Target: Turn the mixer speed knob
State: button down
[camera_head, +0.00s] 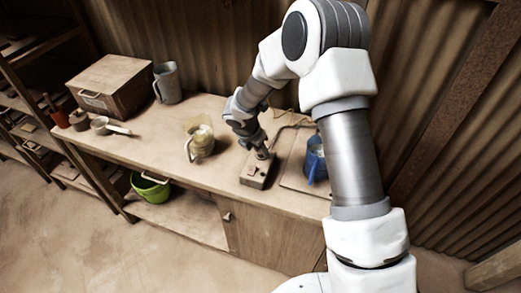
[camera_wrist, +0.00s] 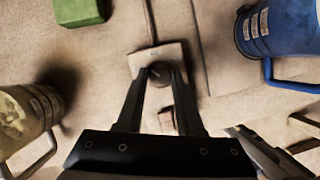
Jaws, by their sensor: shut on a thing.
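A small box-shaped control unit (camera_head: 255,172) stands on the bench near its front edge. The wrist view shows its light face (camera_wrist: 146,60) with a dark round knob (camera_wrist: 159,72) on it. My gripper (camera_head: 262,153) points down onto the top of this unit. In the wrist view, the fingers of my gripper (camera_wrist: 162,78) are on both sides of the knob and shut on it. A small reddish part (camera_wrist: 166,119) shows on the unit between the fingers. The fingers hide the sides of the knob, and I cannot tell its setting.
A blue jug (camera_head: 316,158) stands close right of the unit; it also shows in the wrist view (camera_wrist: 285,28). A yellowish jug (camera_head: 199,141) stands to the left. A green block (camera_wrist: 78,11) lies nearby. A cable (camera_head: 290,123) runs behind.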

jog(key=m+g, duration=0.1)
jog(key=m, duration=0.1)
jog(key=m+h, duration=0.1)
jog(key=m, duration=0.2)
jog(key=shift+w+a+m+g+b, duration=0.2)
jog(key=shift+m+g+b, duration=0.1)
jog(key=shift+g+b, duration=0.1)
jog(key=m, duration=0.2)
jog(key=m+g, duration=0.1)
jog(key=m, duration=0.1)
jog(key=shift+w+g+h+b, duration=0.2)
jog(key=shift+g+h+b, duration=0.1)
jog(key=shift+b, duration=0.1)
jog(key=m+g, duration=0.1)
jog(key=m, duration=0.2)
jog(key=m+g, duration=0.1)
jog(key=m, duration=0.1)
jog(key=shift+w+d+m+y+b, duration=0.15)
jog(key=shift+m+y+b, duration=0.25)
jog(key=m, duration=0.2)
jog(key=m+g+y, duration=0.1)
jog(key=m, duration=0.1)
jog(key=shift+w+d+m+g, duration=0.1)
jog(key=shift+m+g, duration=0.2)
jog(key=shift+m, duration=0.1)
jog(key=c, duration=0.6)
grip_release()
jog(key=shift+o, duration=0.2)
jog(key=shift+r, duration=0.1)
